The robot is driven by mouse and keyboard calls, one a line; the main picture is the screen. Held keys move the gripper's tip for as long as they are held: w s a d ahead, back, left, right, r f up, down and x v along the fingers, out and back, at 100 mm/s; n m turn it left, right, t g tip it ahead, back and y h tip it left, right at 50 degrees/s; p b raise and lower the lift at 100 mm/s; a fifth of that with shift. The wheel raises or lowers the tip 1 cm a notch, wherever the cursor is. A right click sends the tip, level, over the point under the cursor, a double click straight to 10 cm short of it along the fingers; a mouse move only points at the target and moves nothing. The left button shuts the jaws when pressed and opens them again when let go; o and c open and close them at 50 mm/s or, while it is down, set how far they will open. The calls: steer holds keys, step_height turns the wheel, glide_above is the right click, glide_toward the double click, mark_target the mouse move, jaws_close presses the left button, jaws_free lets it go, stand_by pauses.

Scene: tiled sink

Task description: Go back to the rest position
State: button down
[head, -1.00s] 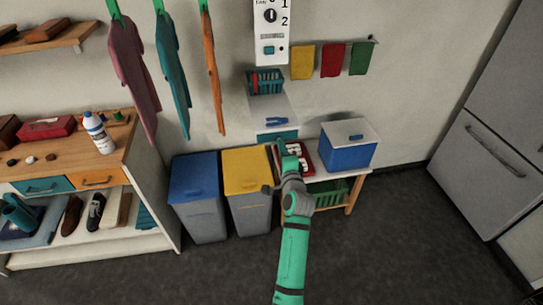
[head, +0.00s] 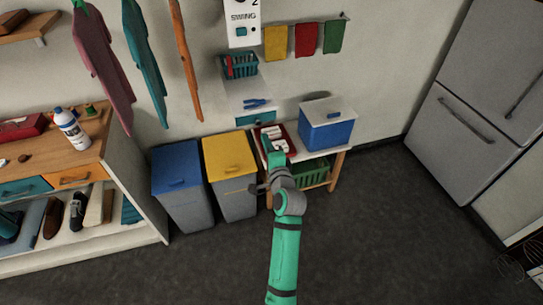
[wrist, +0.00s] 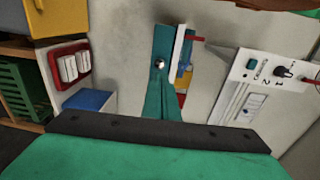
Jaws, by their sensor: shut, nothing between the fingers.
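My gripper (head: 267,143) shows in the head view at the end of my green arm, in front of the low bench with the red tray (head: 284,143). It is shut and seems to hold nothing. Its tips are small there and partly blend with the tray behind. In the wrist view, a tapering green shape (wrist: 168,105) in the middle appears to be the closed fingers, in front of a teal drawer front with a round knob (wrist: 158,64). No contact with anything can be made out.
Blue-lidded (head: 177,170) and yellow-lidded (head: 229,155) bins stand left of my arm. A blue box (head: 327,128) sits on the bench, above a green crate (head: 308,176). A grey fridge (head: 470,105) stands right. Dark floor (head: 370,230) lies clear between.

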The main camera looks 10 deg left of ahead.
steer(key=s+d+f+n+h, duration=0.1)
steer(key=s+d+f+h, duration=0.15)
steer(key=s+f, duration=0.45)
steer(key=s+d+f+n+h, duration=0.1)
steer(key=s+d+f+n, duration=0.15)
steer(key=s, duration=0.85)
steer(key=s+d+f+n+h, duration=0.15)
steer(key=s+d+f, duration=0.3)
steer(key=s, duration=0.55)
steer(key=s+r+n+h, duration=0.1)
steer(key=s+n, duration=0.3)
steer(key=s, duration=0.8)
steer(key=s+d+r+n, duration=0.1)
steer(key=s+r+n, duration=0.2)
steer(key=s, duration=0.9)
steer(key=shift+s+d+r+n+g+h, duration=0.15)
steer(key=shift+s+d+n+g+h, duration=0.2)
steer(key=shift+n, duration=0.35)
steer(key=shift+a, duration=0.1)
